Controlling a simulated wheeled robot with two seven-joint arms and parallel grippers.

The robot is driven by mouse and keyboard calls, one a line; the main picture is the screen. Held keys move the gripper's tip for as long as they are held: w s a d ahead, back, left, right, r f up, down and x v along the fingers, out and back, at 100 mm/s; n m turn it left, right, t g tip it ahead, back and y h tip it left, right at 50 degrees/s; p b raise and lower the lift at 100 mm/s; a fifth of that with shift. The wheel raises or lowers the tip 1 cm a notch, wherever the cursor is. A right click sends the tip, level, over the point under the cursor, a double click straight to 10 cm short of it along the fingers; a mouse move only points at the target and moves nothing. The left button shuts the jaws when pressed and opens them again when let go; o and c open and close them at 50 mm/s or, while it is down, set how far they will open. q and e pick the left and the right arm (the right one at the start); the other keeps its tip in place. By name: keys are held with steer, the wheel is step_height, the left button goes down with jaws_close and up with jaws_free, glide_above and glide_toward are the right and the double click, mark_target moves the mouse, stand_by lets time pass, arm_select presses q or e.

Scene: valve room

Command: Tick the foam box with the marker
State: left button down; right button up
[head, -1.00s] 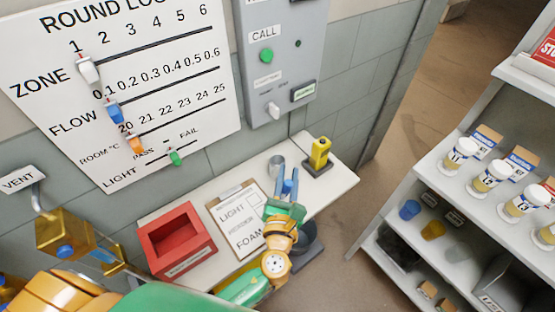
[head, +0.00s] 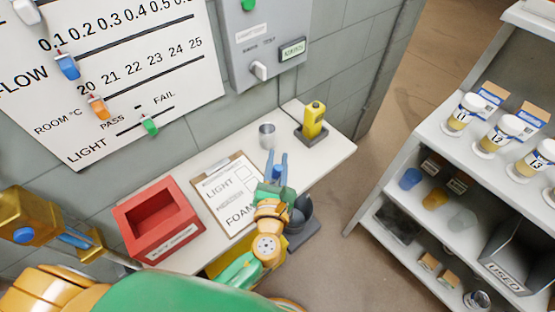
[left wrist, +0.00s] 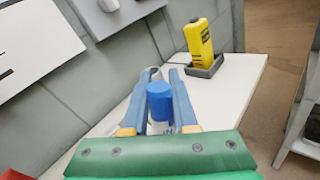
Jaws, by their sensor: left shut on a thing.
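My left gripper (head: 275,160) is shut on the blue marker (left wrist: 160,102), which shows between the two blue fingers in the left wrist view. In the head view the gripper is over the right edge of the clipboard (head: 203,183), short of the grey cup (head: 267,137). The clipboard's white sheet (head: 222,190) has LIGHT and FOAM lines with empty printed squares near the upper right. My gripper and wrist cover the area right of FOAM, so the foam box is hidden. The marker's tip is not visible.
A red open box (head: 158,222) stands left of the clipboard. A yellow bottle-like device (head: 313,120) stands in a dark tray at the back right of the white bench (head: 335,150). A dark round container (head: 300,215) is beside my wrist. Shelves (head: 455,190) stand at right.

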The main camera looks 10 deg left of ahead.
arm_select(q)
steer(key=shift+s+r, duration=0.1)
steer(key=shift+f+b, duration=0.55)
steer(key=shift+f, duration=0.1)
stand_by(0.9)
steer(key=shift+d, duration=0.1)
steer(key=shift+d, duration=0.45)
steer(key=shift+a, duration=0.2)
steer(key=shift+a+f+p, duration=0.1)
steer(key=shift+a+p, duration=0.3)
steer(key=shift+a, duration=0.55)
steer(key=shift+d, duration=0.1)
